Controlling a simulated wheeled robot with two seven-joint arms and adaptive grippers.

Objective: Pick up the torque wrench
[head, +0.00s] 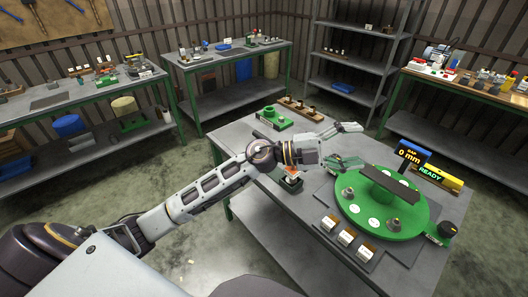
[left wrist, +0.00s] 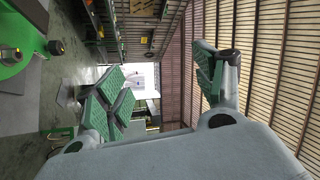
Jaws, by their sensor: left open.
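My left gripper (head: 346,145) is open and empty above the middle of the grey workbench (head: 236,138), its fingers spread toward the right. Its two green-padded fingers also show wide apart in the left wrist view (left wrist: 165,86), with nothing between them. I cannot make out a torque wrench for certain. A small orange-and-white item sits in a dark stand (head: 290,184) just below the gripper's wrist. A dark bar (head: 389,186) lies over the large green round plate (head: 410,221) to the right of the gripper. My right gripper is not in view.
A green fixture (head: 273,119) and a wooden holder (head: 300,108) stand at the bench's back. A display (head: 412,154) and a yellow unit (head: 442,179) stand at the right. Three small boxes (head: 347,237) line the front. Side benches and a shelf rack (head: 358,70) surround the bench.

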